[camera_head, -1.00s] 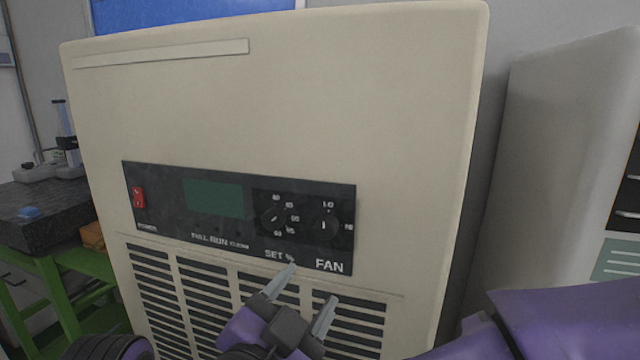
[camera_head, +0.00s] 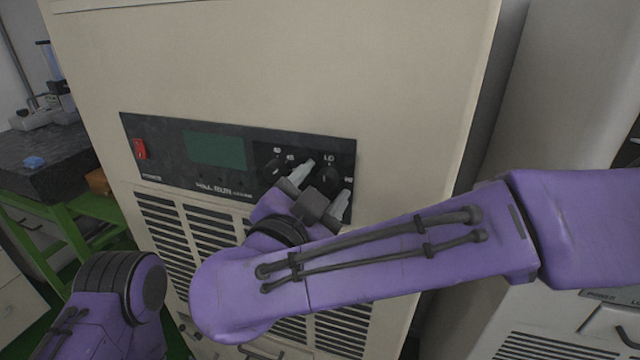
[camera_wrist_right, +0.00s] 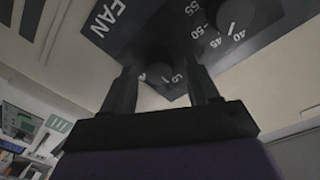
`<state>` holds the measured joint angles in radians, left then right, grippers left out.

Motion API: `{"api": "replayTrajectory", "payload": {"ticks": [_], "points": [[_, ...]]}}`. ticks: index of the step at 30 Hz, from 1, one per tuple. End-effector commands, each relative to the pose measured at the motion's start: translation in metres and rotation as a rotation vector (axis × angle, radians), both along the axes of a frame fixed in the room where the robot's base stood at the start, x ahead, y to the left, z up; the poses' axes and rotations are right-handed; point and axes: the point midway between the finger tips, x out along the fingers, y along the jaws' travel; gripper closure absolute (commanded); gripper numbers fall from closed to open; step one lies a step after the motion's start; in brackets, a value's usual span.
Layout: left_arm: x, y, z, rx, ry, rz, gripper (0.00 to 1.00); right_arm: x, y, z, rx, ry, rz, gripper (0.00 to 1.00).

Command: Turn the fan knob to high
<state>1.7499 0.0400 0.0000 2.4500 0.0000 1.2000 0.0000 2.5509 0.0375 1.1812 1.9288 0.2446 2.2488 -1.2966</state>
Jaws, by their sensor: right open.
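The dark round fan knob (camera_head: 328,178) sits at the right end of the black control panel (camera_head: 220,178), below the LO mark. My right gripper (camera_head: 326,184) is open, its two fingers pointing up at the panel on either side of this knob. In the right wrist view the fan knob (camera_wrist_right: 160,74) shows between the two dark fingers (camera_wrist_right: 163,88), with a gap to each. I cannot tell whether the fingertips reach past its face. The FAN label is covered in the head view but shows in the wrist view. My left gripper is out of view.
The numbered set knob (camera_head: 272,170) is close left of the right gripper; it also shows in the wrist view (camera_wrist_right: 237,14). A red power switch (camera_head: 140,148) is at the panel's left end. Vent slots (camera_head: 175,230) lie below. A green-framed bench (camera_head: 60,215) stands left.

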Motion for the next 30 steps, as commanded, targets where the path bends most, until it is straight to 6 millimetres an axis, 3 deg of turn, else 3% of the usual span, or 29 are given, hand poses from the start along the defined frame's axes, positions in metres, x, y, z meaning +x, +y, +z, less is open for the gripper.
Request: {"api": "replayTrajectory", "payload": {"ticks": [1, 6, 19, 30], "points": [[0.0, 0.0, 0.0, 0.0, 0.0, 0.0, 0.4, 0.0, 0.0, 0.0, 0.0, 0.0, 0.0, 0.4], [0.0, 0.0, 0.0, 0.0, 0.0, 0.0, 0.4, 0.0, 0.0, 0.0, 0.0, 0.0, 0.0, 0.95], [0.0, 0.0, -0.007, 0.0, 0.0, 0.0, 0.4, 0.0, 0.0, -0.002, 0.068, -0.022, -0.001, 0.96], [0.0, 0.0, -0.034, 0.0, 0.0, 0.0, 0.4, 0.0, -0.001, -0.004, 0.349, -0.114, -0.001, 0.96]]}}
